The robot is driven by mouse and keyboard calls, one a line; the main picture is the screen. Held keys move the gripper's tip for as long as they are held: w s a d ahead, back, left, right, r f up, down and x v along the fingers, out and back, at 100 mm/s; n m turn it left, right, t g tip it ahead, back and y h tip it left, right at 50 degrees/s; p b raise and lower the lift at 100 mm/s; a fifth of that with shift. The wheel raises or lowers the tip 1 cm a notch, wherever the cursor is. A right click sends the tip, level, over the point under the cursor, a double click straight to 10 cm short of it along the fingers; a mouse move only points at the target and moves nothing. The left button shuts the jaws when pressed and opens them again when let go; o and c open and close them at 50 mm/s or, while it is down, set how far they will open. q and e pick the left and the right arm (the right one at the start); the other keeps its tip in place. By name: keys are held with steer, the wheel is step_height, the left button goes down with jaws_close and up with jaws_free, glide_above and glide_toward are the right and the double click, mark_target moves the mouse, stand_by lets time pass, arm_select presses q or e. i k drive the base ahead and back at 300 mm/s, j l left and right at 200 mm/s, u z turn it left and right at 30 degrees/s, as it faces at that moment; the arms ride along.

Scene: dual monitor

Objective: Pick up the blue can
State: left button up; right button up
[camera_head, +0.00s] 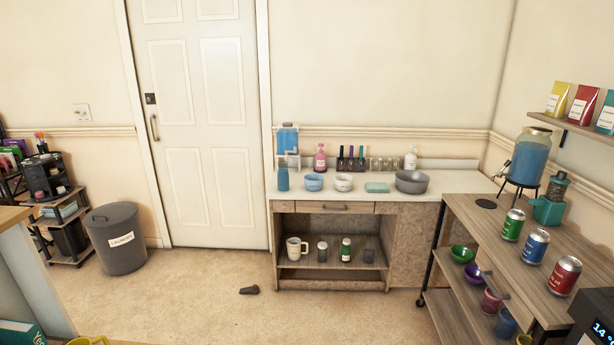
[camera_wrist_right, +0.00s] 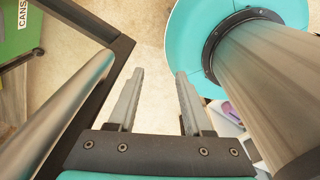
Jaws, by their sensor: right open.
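The blue can (camera_head: 533,246) stands upright on the wooden top of a wheeled cart (camera_head: 468,214) at the right of the head view. It is between a green can (camera_head: 513,225) and a red can (camera_head: 564,274). My right gripper (camera_wrist_right: 158,80) is open and empty in the right wrist view, with bare floor between its fingers. The blue can is not visible in that view. Neither gripper shows in the head view.
A drink dispenser (camera_head: 530,158) and a teal grinder-like device (camera_head: 549,200) stand at the cart's back. Bowls and cups sit on its lower shelf. A counter (camera_head: 328,188) with bowls stands by the wall, and a grey bin (camera_head: 119,239) at left. The middle floor is mostly clear.

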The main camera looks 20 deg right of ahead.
mark_target(537, 242)
steer(key=i+l+z, duration=0.1)
steer(key=i+z, duration=0.55)
steer(key=z, duration=0.15)
steer(key=i+j+z, duration=0.1)
steer(key=i+z, duration=0.55)
steer(key=z, duration=0.2)
steer(key=i+j+z, duration=0.1)
steer(key=z, duration=0.35)
steer(key=i+j+z, duration=0.25)
steer(key=z, duration=0.15)
steer(key=i+j+z, duration=0.25)
steer(key=z, duration=0.2)
